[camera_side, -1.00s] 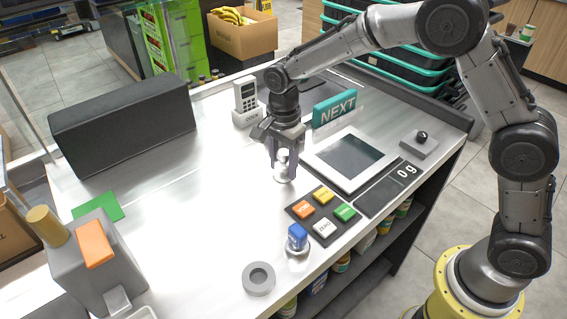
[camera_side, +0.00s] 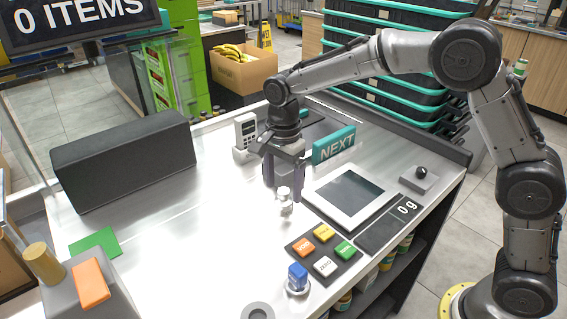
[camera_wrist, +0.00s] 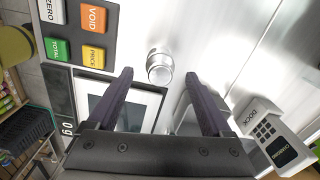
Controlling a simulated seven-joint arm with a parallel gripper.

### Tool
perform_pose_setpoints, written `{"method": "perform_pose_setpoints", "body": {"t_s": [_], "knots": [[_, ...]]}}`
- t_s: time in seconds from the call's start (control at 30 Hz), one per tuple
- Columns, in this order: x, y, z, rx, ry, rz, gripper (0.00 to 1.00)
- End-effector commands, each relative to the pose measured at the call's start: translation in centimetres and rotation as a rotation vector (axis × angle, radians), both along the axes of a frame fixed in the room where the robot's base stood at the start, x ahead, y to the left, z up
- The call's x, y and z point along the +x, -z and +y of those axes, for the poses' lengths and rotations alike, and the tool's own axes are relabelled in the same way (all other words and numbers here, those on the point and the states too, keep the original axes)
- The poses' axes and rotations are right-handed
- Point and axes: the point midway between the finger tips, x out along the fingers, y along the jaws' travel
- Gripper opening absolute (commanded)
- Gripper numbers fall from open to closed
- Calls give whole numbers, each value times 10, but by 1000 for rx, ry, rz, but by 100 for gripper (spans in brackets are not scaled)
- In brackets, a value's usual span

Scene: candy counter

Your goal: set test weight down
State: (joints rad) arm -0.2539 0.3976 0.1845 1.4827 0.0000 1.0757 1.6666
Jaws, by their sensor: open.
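The test weight is a small shiny silver cylinder with a knob (camera_side: 285,202). It stands upright on the bare metal counter (camera_side: 205,215), left of the scale's display unit, not on it. My gripper (camera_side: 282,184) points down just above and around the weight's top, its fingers spread to either side. In the wrist view the weight (camera_wrist: 160,68) shows round between and just beyond the two dark fingertips (camera_wrist: 159,75), with gaps on both sides. Nothing is held.
The flat scale with grey panel (camera_side: 350,194) lies right of the weight. A keypad with coloured keys (camera_side: 323,252) is in front. A NEXT sign (camera_side: 334,147) and a docked handheld device (camera_side: 245,132) stand behind. A black box (camera_side: 125,160) is at left. Counter between is clear.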

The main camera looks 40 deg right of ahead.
Motion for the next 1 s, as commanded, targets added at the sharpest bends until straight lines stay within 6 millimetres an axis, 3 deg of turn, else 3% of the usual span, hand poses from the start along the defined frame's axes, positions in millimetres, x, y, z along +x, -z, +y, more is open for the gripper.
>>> {"method": "perform_pose_setpoints", "body": {"t_s": [0.1,0.3,0.73,0.87,1.0], "knots": [[1,-26,0,2,0,-6,84],[1,-56,0,0,0,-2,84],[-5,-74,-4,3,-24,-11,84],[-28,-95,-20,9,-144,-57,84],[-75,-123,-48,-1,-369,-141,84]]}}
